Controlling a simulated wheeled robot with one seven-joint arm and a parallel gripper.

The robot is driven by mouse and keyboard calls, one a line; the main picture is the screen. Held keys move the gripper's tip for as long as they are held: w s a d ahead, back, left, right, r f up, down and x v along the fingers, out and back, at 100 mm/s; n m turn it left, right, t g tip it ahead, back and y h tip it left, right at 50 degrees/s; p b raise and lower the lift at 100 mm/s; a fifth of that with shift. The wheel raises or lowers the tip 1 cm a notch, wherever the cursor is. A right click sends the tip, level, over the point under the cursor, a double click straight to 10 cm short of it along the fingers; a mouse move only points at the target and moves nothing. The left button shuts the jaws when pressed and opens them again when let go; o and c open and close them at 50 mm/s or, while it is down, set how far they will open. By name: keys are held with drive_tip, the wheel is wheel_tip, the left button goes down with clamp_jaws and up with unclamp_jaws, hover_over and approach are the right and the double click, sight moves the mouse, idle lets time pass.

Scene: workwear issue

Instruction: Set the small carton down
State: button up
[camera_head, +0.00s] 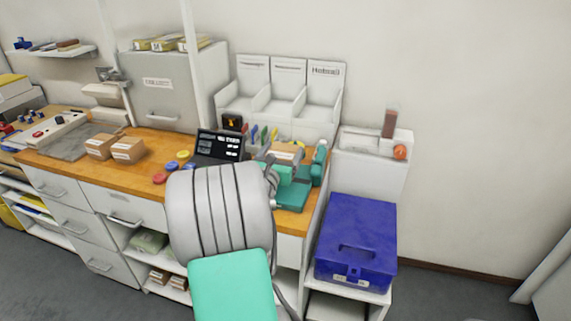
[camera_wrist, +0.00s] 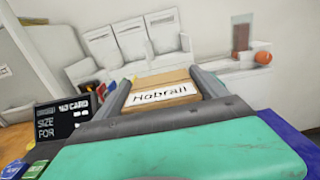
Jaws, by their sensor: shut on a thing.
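The small carton (camera_wrist: 160,93) is brown with a white label that reads something like "Hobnail". In the wrist view it sits between the two fingers of my gripper (camera_wrist: 162,92), which is shut on it. In the head view my gripper (camera_head: 290,165) is over the right end of the wooden counter (camera_head: 200,150), and the carton (camera_head: 287,152) shows only in part behind my arm. Whether the carton's underside touches anything is hidden.
A dark display (camera_head: 219,146) and coloured discs (camera_head: 172,167) lie left of my gripper. Two other cartons (camera_head: 127,150) sit further left. A blue box (camera_head: 357,240) stands at the lower right.

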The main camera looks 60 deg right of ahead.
drive_tip(key=shift+s+d+f, duration=0.1)
drive_tip(key=shift+d+f, duration=0.65)
drive_tip(key=shift+f, duration=0.1)
wheel_tip(320, 180, down, 4)
drive_tip(key=shift+d+r, duration=0.15)
drive_tip(key=shift+r, duration=0.25)
drive_tip(key=o, duration=1.5)
drive_tip(key=shift+f, duration=0.2)
drive_tip(key=shift+o, duration=0.2)
drive_tip(key=shift+r, duration=0.15)
drive_tip(key=a, duration=0.3)
drive_tip(key=s+a+b, duration=0.1)
drive_tip(key=a, duration=0.3)
drive_tip(key=a+b, duration=0.1)
drive_tip(key=a, duration=0.3)
drive_tip(key=shift+s, duration=0.25)
drive_tip(key=shift+s+a, duration=0.2)
drive_tip(key=shift+a, duration=0.3)
